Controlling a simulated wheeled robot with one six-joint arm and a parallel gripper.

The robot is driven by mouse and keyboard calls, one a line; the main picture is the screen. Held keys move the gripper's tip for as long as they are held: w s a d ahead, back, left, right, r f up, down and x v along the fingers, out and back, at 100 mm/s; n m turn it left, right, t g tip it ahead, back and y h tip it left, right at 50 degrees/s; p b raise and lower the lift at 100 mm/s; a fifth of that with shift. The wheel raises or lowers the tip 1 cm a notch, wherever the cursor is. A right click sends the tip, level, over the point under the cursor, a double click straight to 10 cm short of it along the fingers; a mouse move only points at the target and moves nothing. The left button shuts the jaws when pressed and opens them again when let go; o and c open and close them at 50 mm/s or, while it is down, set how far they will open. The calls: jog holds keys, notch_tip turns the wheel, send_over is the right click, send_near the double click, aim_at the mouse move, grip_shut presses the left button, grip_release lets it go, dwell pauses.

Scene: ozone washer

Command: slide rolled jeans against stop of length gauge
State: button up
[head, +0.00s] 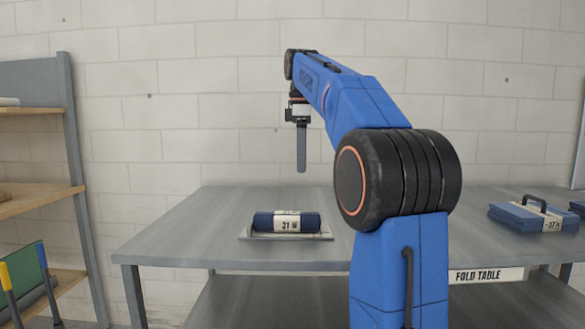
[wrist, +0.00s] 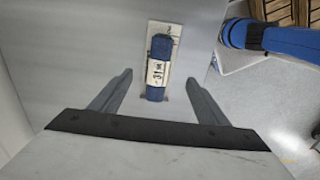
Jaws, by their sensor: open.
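The rolled jeans (head: 262,222) are a dark blue roll with a pale band marked 31. In the wrist view the roll (wrist: 156,93) lies on the pale gauge plate (wrist: 173,35), between and beyond my fingers. My gripper (head: 301,170) hangs above the table, fingers down, well clear of the roll. In the wrist view my gripper (wrist: 160,84) is open, with nothing between its fingers. I cannot tell whether the roll touches the stop.
The grey fold table (head: 180,245) has a FOLD TABLE label (head: 486,275) on its front edge. A shelf rack (head: 70,130) stands at the left. The tabletop around the gauge is clear.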

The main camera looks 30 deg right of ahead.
aim_at(295, 213)
jog(key=shift+w+a+r, duration=0.1)
jog(key=shift+a, duration=0.1)
dwell(0.3)
notch_tip(295, 213, down, 17)
jog(key=shift+f, duration=0.2)
dwell(0.6)
jog(key=shift+c, duration=0.6)
jog(key=c, duration=1.3)
jog(key=shift+w+a, duration=0.35)
jog(key=shift+a, duration=0.15)
